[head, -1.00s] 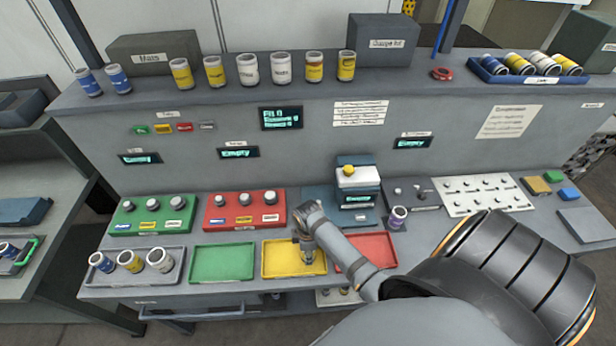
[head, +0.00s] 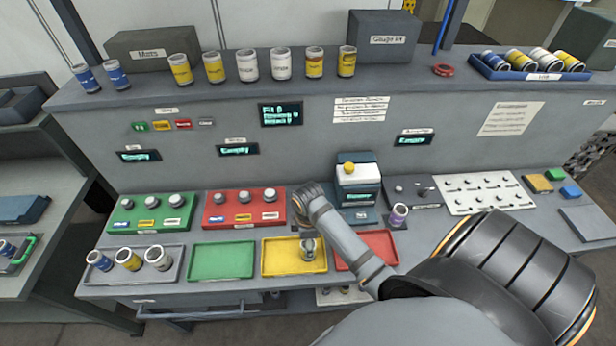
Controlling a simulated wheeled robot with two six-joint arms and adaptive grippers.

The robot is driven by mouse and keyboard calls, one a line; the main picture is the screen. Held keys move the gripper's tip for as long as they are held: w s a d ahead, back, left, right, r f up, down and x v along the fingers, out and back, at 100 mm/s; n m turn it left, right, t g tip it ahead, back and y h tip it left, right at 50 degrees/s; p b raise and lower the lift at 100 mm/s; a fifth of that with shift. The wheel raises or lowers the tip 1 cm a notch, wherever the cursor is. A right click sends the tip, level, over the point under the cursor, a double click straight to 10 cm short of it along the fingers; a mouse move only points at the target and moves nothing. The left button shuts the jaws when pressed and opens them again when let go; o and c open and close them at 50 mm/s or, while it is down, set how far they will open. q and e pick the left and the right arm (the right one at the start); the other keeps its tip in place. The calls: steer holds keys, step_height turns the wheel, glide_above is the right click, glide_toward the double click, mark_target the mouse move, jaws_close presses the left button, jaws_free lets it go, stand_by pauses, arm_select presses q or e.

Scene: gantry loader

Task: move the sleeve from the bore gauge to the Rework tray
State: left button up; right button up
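A small greyish sleeve (head: 309,249) stands in the yellow tray (head: 281,268), near its right side; it looks upright, with its band too small to make out. The yellow tray's label is not readable. The boxy white and grey gauge (head: 358,184) with a yellow knob stands behind the trays, and no sleeve shows on it. My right arm reaches in from the lower right. Its gripper (head: 302,200) is behind and above the sleeve, apart from it, and its fingers are hidden or too small to judge. My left gripper is out of view.
A green tray (head: 222,261) lies left of the yellow tray and a red tray (head: 368,251) right, partly behind my arm. A grey tray (head: 92,281) holds three sleeves. Several sleeves line the shelf above.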

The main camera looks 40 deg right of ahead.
step_height(320, 180, up, 6)
steer(key=b, duration=0.1)
steer(key=shift+r, duration=0.2)
steer(key=shift+f, duration=0.1)
stand_by(0.3)
